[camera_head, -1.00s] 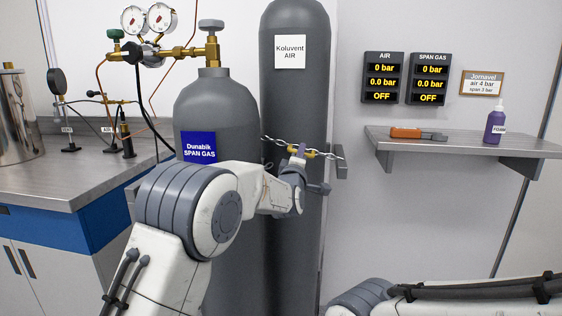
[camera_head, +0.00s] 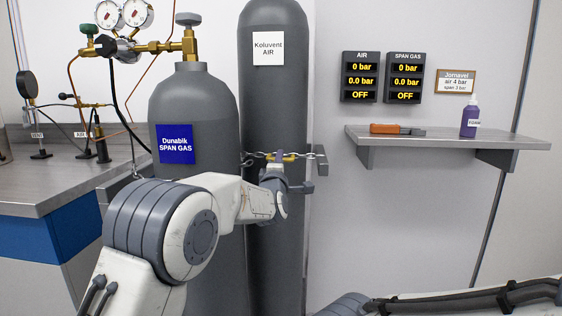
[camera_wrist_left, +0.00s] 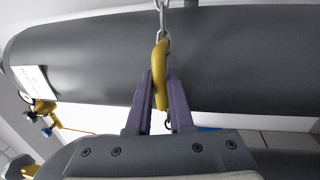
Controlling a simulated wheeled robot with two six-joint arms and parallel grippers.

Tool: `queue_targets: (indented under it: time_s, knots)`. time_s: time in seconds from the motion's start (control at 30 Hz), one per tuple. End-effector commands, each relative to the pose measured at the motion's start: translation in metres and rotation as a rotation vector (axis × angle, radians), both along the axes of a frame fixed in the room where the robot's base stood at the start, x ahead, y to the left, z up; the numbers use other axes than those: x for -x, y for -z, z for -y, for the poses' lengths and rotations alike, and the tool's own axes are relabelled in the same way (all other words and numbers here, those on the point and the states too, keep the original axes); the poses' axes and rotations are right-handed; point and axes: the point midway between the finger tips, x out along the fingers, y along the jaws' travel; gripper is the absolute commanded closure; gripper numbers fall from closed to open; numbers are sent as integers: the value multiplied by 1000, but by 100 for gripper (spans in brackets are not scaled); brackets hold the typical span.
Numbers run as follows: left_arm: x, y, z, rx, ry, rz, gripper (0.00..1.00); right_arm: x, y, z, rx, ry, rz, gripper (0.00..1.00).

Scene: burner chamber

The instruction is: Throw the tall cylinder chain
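The tall grey cylinder (camera_head: 275,105), labelled Koluvent AIR, stands upright against the wall. My left gripper (camera_head: 279,156) is at the hook in front of the cylinder. In the left wrist view, the purple fingers (camera_wrist_left: 161,90) are closed around the yellow hook (camera_wrist_left: 161,65), and chain links (camera_wrist_left: 163,18) run from its end. Whether the hook's far end is latched is hidden. My right gripper is out of view.
The shorter Dunabik SPAN GAS cylinder (camera_head: 195,110) stands close at left, beside my left arm. A bench (camera_head: 60,190) with gauges is further left. A wall shelf (camera_head: 420,137) holds an orange tool (camera_head: 397,129) and a purple bottle (camera_head: 469,121).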

Motion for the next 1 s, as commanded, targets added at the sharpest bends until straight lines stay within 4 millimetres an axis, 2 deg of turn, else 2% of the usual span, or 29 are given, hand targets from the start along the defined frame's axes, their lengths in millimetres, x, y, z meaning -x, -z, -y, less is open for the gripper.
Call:
queue_targets:
  time_s: [0.03,0.07,0.1,0.4,0.53,1.0]
  knots:
    - [0,5,2,-1,3,-10,65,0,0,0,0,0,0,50]
    - [0,5,1,-2,3,-10,54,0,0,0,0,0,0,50]
    - [0,5,1,-1,2,-9,51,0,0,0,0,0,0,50]
    - [1,3,0,-2,1,-5,51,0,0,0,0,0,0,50]
    - [9,4,0,-2,1,-5,51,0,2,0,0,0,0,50]
    - [85,18,-9,-1,3,-7,51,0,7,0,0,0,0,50]
